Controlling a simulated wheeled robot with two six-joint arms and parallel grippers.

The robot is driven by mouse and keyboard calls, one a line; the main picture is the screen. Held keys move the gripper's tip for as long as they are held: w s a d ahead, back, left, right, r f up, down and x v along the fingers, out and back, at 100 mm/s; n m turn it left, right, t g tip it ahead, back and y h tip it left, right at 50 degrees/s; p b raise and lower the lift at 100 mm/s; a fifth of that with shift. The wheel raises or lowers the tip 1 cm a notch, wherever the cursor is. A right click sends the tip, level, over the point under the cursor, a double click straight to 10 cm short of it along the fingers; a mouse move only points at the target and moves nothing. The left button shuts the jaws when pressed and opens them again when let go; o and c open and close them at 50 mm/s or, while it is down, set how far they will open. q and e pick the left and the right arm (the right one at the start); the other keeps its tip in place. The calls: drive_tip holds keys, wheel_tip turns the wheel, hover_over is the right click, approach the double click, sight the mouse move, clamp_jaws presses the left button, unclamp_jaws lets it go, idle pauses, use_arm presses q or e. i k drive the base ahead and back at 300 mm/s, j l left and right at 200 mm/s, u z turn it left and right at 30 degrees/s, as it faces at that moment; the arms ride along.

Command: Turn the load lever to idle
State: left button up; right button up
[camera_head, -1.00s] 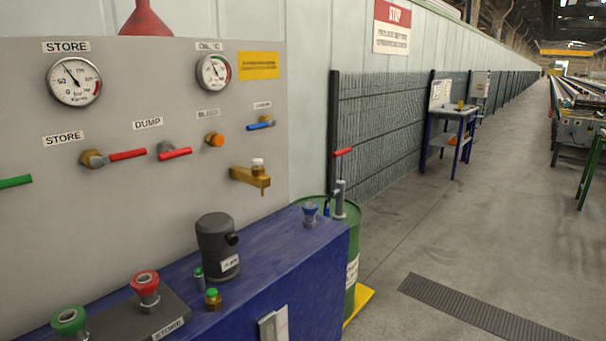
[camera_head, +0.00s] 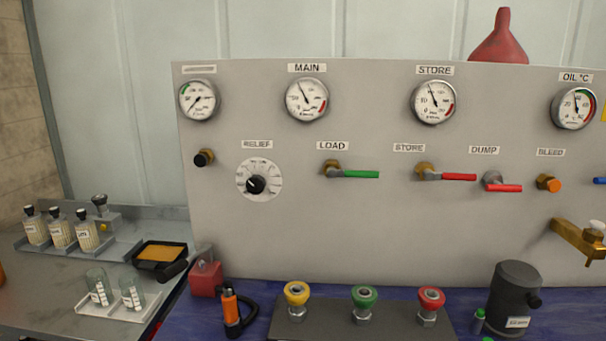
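The load lever (camera_head: 354,174) has a green handle on a brass valve body, under the LOAD label (camera_head: 332,146) on the grey panel (camera_head: 350,235). Its handle points right and lies level. A STORE lever (camera_head: 452,177) and a DUMP lever (camera_head: 504,187), both with red handles, sit to its right, also pointing right. Neither of my grippers shows in the head view.
Gauges line the panel top. A relief dial (camera_head: 259,180) sits left of the load lever. Yellow, green and red couplings (camera_head: 364,304), an orange torch-like tool (camera_head: 231,308) and a dark canister (camera_head: 513,295) stand on the blue bench. Bottles and a tray stand left.

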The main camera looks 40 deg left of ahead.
sight(331, 172)
drive_tip(key=u, duration=1)
